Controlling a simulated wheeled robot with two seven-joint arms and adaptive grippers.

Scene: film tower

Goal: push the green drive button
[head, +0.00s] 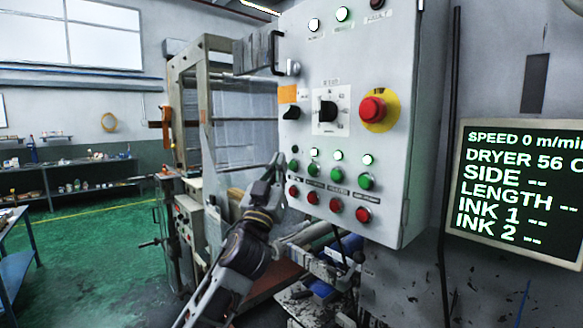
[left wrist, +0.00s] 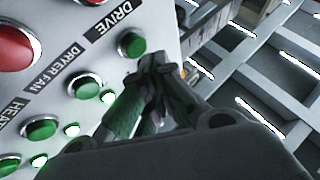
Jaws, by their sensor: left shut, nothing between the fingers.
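The green drive button (head: 294,163) is the leftmost of the row of green buttons on the grey control panel (head: 395,130). In the left wrist view it is the green button (left wrist: 131,44) beside the DRIVE label (left wrist: 113,20). My left gripper (head: 277,160) is shut and empty, its fingertips just left of the drive button near the panel's left edge. In the left wrist view the closed fingertips (left wrist: 158,66) are close beside the button, at its lower right. I cannot tell whether they touch it. My right gripper is not in view.
More green buttons, red buttons (head: 363,214) and lit lamps sit close to the drive button. A red emergency stop (head: 372,109) on a yellow disc is above. A display (head: 520,190) reading SPEED 0 m/min hangs at the right. Machine frames stand behind my left arm.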

